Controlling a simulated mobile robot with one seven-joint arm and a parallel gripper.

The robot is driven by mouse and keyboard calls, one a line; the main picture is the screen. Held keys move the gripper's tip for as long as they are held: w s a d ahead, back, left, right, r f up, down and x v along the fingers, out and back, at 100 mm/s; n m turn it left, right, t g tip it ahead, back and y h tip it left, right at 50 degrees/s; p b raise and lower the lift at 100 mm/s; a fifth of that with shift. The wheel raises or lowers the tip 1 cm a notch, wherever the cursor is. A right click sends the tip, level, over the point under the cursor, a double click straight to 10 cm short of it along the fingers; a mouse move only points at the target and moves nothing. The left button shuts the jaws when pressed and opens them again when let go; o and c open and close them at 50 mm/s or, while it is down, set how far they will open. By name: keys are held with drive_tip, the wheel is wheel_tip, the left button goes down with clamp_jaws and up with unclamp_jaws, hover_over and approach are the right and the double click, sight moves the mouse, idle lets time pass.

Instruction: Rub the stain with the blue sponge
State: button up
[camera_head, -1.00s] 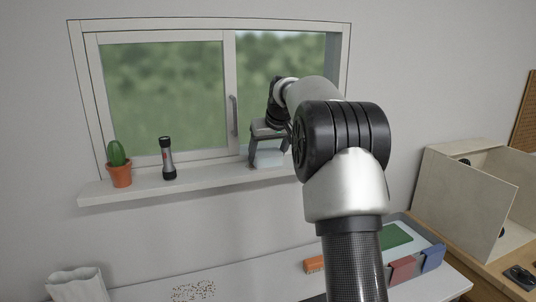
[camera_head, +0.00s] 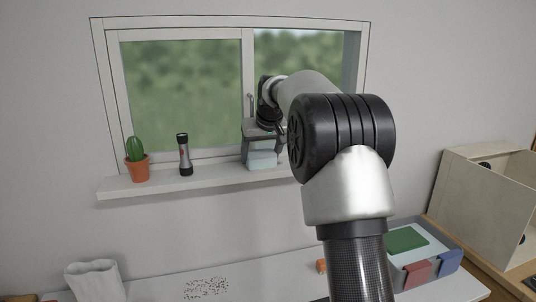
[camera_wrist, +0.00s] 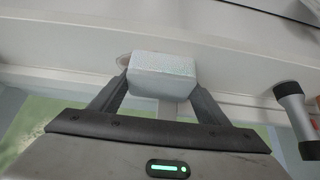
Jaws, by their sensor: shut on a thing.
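The pale blue sponge (camera_head: 262,159) is held between the fingers of my gripper (camera_head: 262,147), at the window sill (camera_head: 215,182). In the wrist view, my gripper (camera_wrist: 160,92) is shut on the sponge (camera_wrist: 163,68), with a finger on each side. A small pale brownish rounded mark (camera_wrist: 123,59), possibly the stain, shows on the white surface beside the sponge's left edge. The sponge partly covers it. I cannot tell whether the sponge presses on the sill.
A black and silver flashlight (camera_head: 184,155) stands on the sill left of my gripper, with a potted cactus (camera_head: 137,160) farther left. The window (camera_head: 185,90) is behind. Below, a table holds a white bag (camera_head: 95,281), scattered bits (camera_head: 206,287) and a grey tray (camera_head: 449,258).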

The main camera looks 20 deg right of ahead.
sight(282, 160)
drive_tip(key=shift+d+p, duration=0.9)
drive_tip(key=shift+d, duration=1.65)
drive_tip(key=shift+s+d+f+p, duration=0.1)
drive_tip(key=shift+d+f+p, duration=0.05)
drive_tip(key=shift+d, duration=0.5)
drive_tip(key=shift+s+d+f+p, duration=0.1)
drive_tip(key=shift+d+f+p, duration=0.05)
drive_tip(key=shift+d, duration=0.5)
drive_tip(key=shift+w+a+r, duration=0.1)
drive_tip(key=shift+r, duration=1.5)
drive_tip(key=shift+w+r, duration=0.1)
drive_tip(key=shift+r, duration=1.45)
drive_tip(key=shift+r, duration=1.55)
